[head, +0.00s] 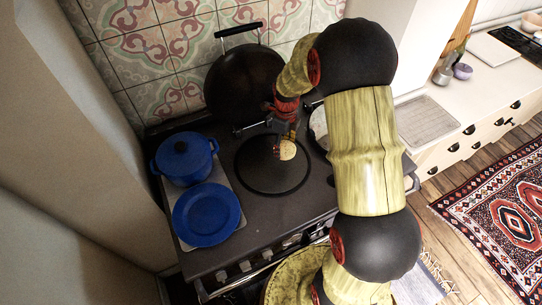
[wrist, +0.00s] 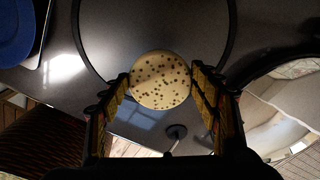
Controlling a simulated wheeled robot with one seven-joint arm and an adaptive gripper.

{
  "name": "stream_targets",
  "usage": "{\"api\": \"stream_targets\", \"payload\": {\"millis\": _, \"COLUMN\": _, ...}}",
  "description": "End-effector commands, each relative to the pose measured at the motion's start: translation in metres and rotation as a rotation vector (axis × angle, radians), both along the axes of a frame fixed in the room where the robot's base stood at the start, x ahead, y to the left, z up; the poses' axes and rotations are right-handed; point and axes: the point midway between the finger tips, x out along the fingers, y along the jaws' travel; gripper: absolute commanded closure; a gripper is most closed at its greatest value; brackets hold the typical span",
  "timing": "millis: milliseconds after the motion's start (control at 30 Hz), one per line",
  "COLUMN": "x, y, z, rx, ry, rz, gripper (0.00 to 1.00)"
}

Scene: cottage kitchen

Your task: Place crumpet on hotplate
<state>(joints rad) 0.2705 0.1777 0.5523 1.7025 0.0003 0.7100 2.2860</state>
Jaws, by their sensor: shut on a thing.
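The crumpet (head: 288,150) is a small, pale, round cake. In the wrist view the crumpet (wrist: 160,80) shows a cream face with many dark holes. My gripper (head: 281,148) is shut on it, with one finger at each side; the gripper also shows in the wrist view (wrist: 160,84). The hotplate (head: 265,182) is a dark round plate set in the cooker top. It shows behind the crumpet in the wrist view (wrist: 150,30). The crumpet appears over the hotplate's upper right part in the head view. I cannot tell the exact gap between them.
A dark raised lid (head: 240,85) stands behind the hotplate. A blue pot (head: 183,165) and a blue plate (head: 206,215) sit to the left on the cooker (head: 235,245). A round shiny lid (head: 318,124) is to the right, partly behind my arm.

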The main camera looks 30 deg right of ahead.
Motion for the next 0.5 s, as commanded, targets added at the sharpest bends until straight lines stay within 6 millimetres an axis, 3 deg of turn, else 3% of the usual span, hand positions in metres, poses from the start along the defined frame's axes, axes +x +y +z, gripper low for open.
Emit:
{"api": "stream_targets", "payload": {"millis": 200, "x": 0.020, "y": 0.021, "z": -0.037, "rx": 0.001, "ry": 0.003, "rz": 0.002, "gripper": 0.52}}
{"api": "stream_targets", "payload": {"millis": 500, "x": 0.031, "y": 0.031, "z": -0.054, "rx": 0.000, "ry": 0.000, "rz": 0.001, "gripper": 0.52}}
